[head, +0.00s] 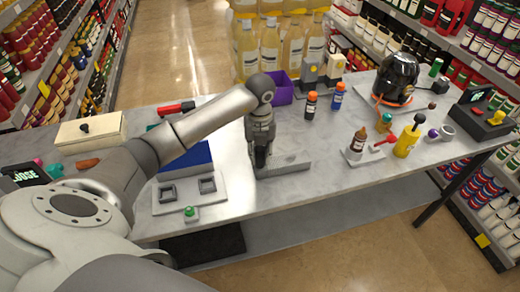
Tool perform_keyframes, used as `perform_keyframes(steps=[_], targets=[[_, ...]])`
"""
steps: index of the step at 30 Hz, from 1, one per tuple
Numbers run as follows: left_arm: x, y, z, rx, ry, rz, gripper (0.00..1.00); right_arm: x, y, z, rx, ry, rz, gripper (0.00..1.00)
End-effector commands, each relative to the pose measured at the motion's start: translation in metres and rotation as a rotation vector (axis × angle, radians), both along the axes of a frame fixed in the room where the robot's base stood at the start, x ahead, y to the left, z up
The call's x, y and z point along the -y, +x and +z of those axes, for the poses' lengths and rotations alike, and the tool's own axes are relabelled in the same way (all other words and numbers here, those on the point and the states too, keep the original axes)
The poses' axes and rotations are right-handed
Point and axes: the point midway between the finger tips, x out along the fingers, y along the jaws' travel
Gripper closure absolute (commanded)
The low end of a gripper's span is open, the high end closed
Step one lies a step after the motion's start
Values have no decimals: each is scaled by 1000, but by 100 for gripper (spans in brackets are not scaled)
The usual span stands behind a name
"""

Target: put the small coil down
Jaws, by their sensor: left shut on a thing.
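My left gripper (260,158) points straight down over the near middle of the table. It is shut on the small coil, which is mostly hidden between the dark fingers. The fingertips are low, at the left end of a flat grey block (290,163). I cannot tell whether the coil touches the block. My right gripper is not in view.
A light plate (170,207) with two square frames lies left of the gripper, with a green button (190,212) in front. A purple bin (280,88) stands behind. Bottles, a yellow pump bottle (408,141) and a black-domed machine (397,78) stand to the right.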

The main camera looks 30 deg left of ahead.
Motion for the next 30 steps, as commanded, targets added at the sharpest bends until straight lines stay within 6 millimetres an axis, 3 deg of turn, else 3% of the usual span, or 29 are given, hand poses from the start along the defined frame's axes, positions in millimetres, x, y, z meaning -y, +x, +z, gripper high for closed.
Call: perform_keyframes(steps=[8,9,13,25,30], targets=[[0,1,-2,3,0,0,100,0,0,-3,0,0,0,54],[0,0,-2,1,0,0,72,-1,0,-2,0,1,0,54],[0,0,-2,1,0,0,55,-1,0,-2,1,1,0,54],[0,1,2,3,0,0,55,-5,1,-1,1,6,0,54],[-1,2,26,8,1,-1,55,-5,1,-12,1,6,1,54]])
